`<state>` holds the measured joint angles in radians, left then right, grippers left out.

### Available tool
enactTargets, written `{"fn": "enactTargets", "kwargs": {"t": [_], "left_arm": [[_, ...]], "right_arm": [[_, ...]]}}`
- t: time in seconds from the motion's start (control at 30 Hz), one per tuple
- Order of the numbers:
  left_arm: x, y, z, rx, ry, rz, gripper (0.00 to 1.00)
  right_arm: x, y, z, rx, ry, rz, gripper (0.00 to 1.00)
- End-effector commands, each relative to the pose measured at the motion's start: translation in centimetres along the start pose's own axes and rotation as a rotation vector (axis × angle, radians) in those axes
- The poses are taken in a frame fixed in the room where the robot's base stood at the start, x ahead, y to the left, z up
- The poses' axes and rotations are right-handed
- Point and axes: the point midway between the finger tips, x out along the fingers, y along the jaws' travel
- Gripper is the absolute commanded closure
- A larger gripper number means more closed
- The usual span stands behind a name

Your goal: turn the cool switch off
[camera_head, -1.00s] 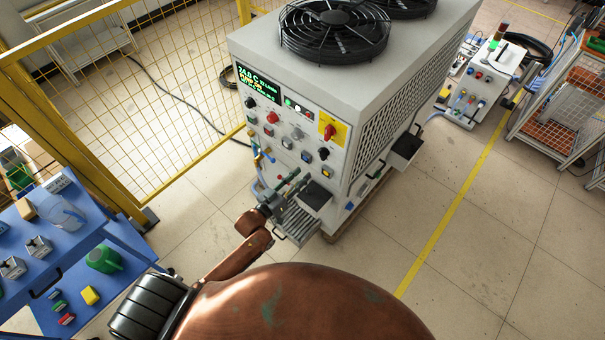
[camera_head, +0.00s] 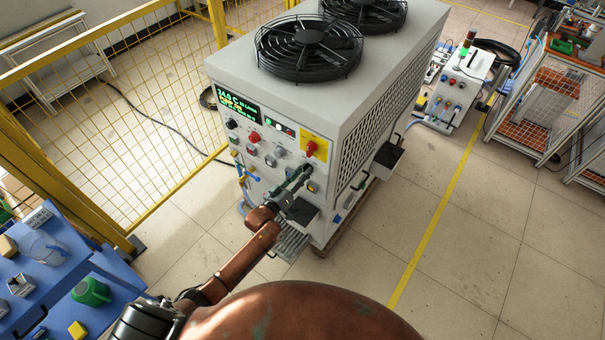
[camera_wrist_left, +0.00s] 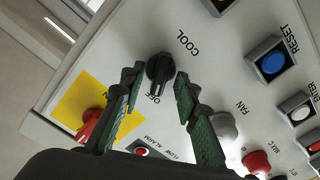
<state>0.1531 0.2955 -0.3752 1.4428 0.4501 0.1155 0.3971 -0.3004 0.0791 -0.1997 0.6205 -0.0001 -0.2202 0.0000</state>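The cool switch is a black rotary knob (camera_wrist_left: 160,70) on the white panel, with "COOL" printed beside it and a partly covered "OFF" label below it in the left wrist view. My left gripper (camera_wrist_left: 158,84) is open, with one green-padded finger on each side of the knob and visible gaps to it. In the head view, my left gripper (camera_head: 299,178) is up against the front panel of the chiller cabinet (camera_head: 222,147), below the red and yellow main switch (camera_head: 312,149), and largely covers the knob. My right gripper is not in view.
A blue button marked RESET (camera_wrist_left: 273,62) and a grey FAN knob (camera_wrist_left: 224,127) are near the left gripper. A blue table (camera_head: 60,300) stands at lower left, and a yellow mesh fence (camera_head: 120,125) behind it.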

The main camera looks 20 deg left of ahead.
Motion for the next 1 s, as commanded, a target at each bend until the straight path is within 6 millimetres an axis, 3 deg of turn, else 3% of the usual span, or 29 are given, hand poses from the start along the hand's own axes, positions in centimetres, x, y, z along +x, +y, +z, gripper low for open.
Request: {"fn": "enactTargets", "kwargs": {"t": [0.13,0.53,0.83,1.0], "left_arm": [[-0.01,0.01,0.01,0.0,0.0,0.0,0.72],[-0.04,0.0,0.0,0.0,0.0,0.0,0.99],[-0.05,0.01,-0.01,0.024,0.0,0.0,1.0],[-0.06,0.1,-0.05,0.216,0.0,-0.001,1.0]], "right_arm": [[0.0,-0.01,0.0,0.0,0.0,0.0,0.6],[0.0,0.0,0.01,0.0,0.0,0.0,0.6],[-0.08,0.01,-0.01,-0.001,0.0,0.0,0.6],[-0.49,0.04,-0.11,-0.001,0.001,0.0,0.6]]}}
